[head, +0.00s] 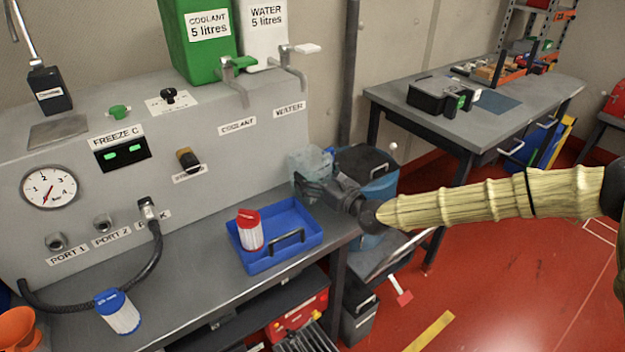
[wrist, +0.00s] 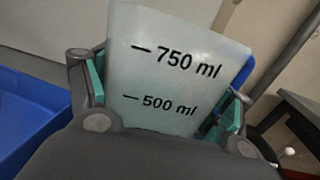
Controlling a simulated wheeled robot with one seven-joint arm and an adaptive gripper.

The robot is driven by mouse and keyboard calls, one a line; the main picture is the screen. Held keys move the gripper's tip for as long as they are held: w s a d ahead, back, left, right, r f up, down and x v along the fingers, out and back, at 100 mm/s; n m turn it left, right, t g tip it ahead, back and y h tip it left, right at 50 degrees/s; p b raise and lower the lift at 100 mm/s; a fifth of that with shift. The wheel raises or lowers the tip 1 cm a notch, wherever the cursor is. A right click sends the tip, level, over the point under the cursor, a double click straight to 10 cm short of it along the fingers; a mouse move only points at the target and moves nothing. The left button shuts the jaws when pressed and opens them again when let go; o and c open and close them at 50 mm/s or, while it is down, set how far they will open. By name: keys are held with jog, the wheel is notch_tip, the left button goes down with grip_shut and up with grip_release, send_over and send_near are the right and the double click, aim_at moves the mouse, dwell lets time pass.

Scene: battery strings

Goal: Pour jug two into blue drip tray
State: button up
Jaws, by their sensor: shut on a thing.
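A clear, translucent jug (head: 309,163) is held in my gripper (head: 312,183), just beyond the back right corner of the blue drip tray in the head view. The wrist view shows the jug (wrist: 178,72) close up between both fingers, with 750 ml and 500 ml marks; it looks nearly upright. No number naming it shows, and its contents are unclear. The blue drip tray (head: 283,262) lies on the grey bench; its side also shows at the left of the wrist view (wrist: 28,118). A white canister with a red cap (head: 251,232) stands in the tray.
The bench (head: 190,275) carries a blue-capped canister (head: 118,312) and a black hose (head: 150,255). Coolant and water taps (head: 235,75) hang from the panel above. A blue bin with a dark lid (head: 372,180) stands behind my gripper. Red floor lies open at right.

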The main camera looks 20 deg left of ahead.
aim_at(301, 155)
jog(key=shift+r, duration=1.8)
